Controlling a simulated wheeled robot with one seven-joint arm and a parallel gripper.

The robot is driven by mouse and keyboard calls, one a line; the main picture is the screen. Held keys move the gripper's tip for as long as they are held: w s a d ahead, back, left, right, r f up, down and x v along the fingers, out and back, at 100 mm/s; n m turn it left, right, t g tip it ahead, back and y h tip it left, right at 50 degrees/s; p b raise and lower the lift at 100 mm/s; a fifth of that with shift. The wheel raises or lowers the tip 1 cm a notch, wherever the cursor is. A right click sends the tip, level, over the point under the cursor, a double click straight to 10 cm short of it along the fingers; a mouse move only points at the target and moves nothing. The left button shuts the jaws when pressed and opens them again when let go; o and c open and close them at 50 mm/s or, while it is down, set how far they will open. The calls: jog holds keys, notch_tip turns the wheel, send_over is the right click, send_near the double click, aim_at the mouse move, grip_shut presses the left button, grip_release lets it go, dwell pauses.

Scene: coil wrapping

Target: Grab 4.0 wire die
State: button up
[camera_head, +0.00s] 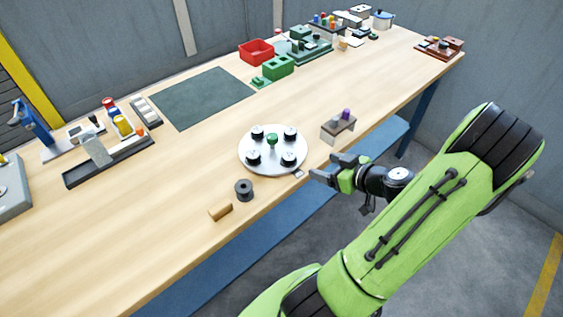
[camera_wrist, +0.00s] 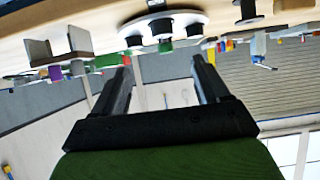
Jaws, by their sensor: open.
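My gripper (camera_head: 322,165) is open and empty, off the front edge of the bench, right of a round white plate (camera_head: 272,168). Several black pieces and a green-topped middle piece (camera_head: 272,140) stand on the plate. A small brown-and-grey stand (camera_head: 338,128) with a purple cylinder (camera_head: 346,114) is just beyond my gripper. No readable mark shows which piece is the 4.0 wire die. In the wrist view the scene is upside down. There my open jaws (camera_wrist: 160,68) have nothing between them, and the stand (camera_wrist: 70,42) and purple cylinder (camera_wrist: 55,72) are at left.
A black spool (camera_head: 244,190) and a tan cylinder (camera_head: 220,212) lie near the front edge. A dark green mat (camera_head: 203,97), red bin (camera_head: 257,52) and green blocks (camera_head: 278,67) are farther back. A dark tray (camera_head: 108,163) is at left.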

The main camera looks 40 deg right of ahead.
send_near(289, 155)
jog(key=x, duration=0.8)
jog(key=shift+w+f+p, duration=0.15)
jog(key=shift+w+p, duration=0.05)
jog(key=shift+p, duration=0.2)
jog(key=shift+s, duration=0.1)
jog(key=shift+c, duration=0.5)
jog(key=c, duration=1.2)
jog(key=shift+c, duration=0.2)
